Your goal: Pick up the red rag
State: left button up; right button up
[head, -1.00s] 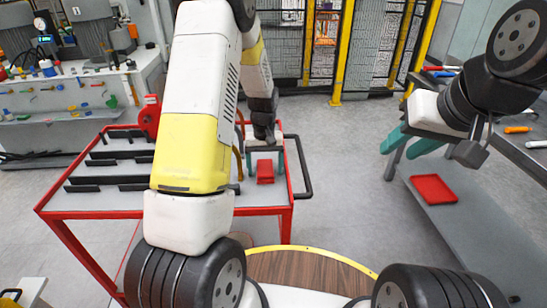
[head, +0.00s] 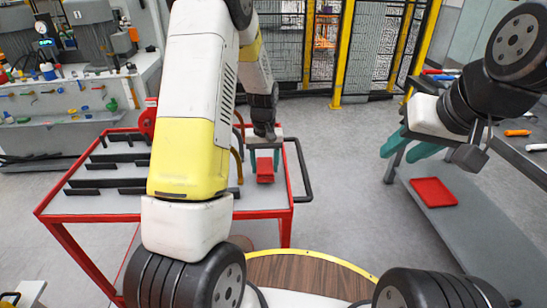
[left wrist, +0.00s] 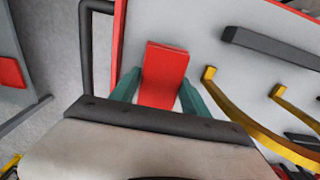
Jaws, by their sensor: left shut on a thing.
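The red rag (head: 265,172) is a small folded red block at the right end of the red-framed cart. It also shows in the left wrist view (left wrist: 164,70), where it stretches out from between the teal fingers. My left gripper (head: 264,160) is shut on the rag, with one finger on each side of it. The rag is at or close to the cart top; I cannot tell whether it touches. My right gripper (head: 409,146) is at the right, away from the cart, with its teal fingers apart and nothing seen between them.
The cart (head: 110,216) holds several dark bars (head: 106,192) and yellow curved pieces (left wrist: 265,128) near the rag. A black handle (head: 302,170) sticks out at its right end. A red tray (head: 433,192) lies on a grey shelf at right. Open floor lies between.

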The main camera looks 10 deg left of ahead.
pick_arm(q)
jog(key=shift+r, duration=0.75)
jog(key=s+d+r, duration=0.1)
jog(key=s+d, duration=0.7)
jog(key=s, duration=0.5)
jog(key=shift+s+d, duration=0.2)
jog(key=shift+d, duration=0.15)
jog(key=shift+r, duration=0.1)
